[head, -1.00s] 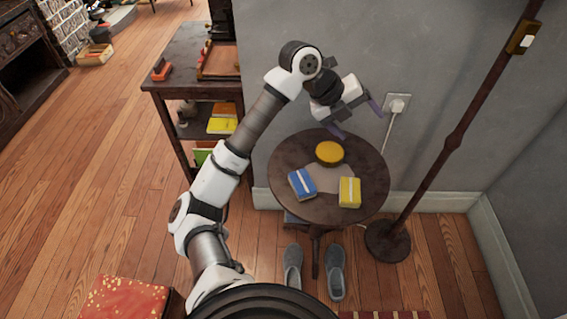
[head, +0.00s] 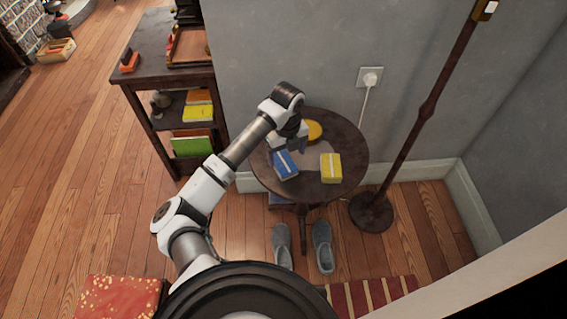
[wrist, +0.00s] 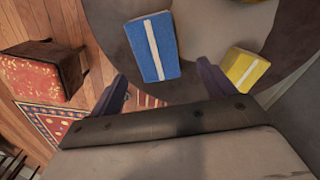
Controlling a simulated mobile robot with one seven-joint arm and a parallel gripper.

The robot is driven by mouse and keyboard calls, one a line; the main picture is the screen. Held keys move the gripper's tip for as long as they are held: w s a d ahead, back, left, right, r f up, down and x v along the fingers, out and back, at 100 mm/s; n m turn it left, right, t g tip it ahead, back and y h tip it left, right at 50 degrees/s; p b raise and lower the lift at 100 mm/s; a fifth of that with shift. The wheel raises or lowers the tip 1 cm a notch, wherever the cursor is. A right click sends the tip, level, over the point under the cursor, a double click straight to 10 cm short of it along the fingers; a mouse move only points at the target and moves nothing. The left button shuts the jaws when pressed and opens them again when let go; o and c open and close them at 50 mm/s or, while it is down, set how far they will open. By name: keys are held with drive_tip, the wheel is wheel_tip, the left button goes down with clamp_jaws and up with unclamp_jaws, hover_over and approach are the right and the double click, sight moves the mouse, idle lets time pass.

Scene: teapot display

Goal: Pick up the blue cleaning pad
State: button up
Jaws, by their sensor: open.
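The blue cleaning pad (head: 286,165) lies on the left part of the small round table (head: 318,188). It is a blue block with a white stripe along it. In the wrist view the blue pad (wrist: 152,47) is ahead of my fingertips, nearer the left finger and between the lines of the two fingers. My gripper (wrist: 165,82) is open and empty, with its purple fingers apart. In the head view my gripper (head: 284,145) hangs over the table beside the blue pad, and my arm hides part of it. I cannot tell its exact height above the pad.
A yellow pad (head: 331,167) lies to the right on the table, and a round yellow thing (head: 314,131) sits behind, partly hidden by my arm. A floor lamp pole (head: 428,108) stands right. A shelf (head: 150,110) stands left. Grey shoes (head: 322,247) lie below.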

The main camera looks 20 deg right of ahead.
sight(285, 164)
wheel_tip(285, 164, down, 5)
drive_tip(key=shift+a+r+p, duration=0.1)
drive_tip(key=shift+a+p, duration=0.05)
drive_tip(key=shift+p, duration=0.45)
drive_tip(key=c, duration=1.1)
drive_tip(key=shift+c, duration=0.2)
wheel_tip(285, 164, up, 20)
drive_tip(key=b, duration=0.2)
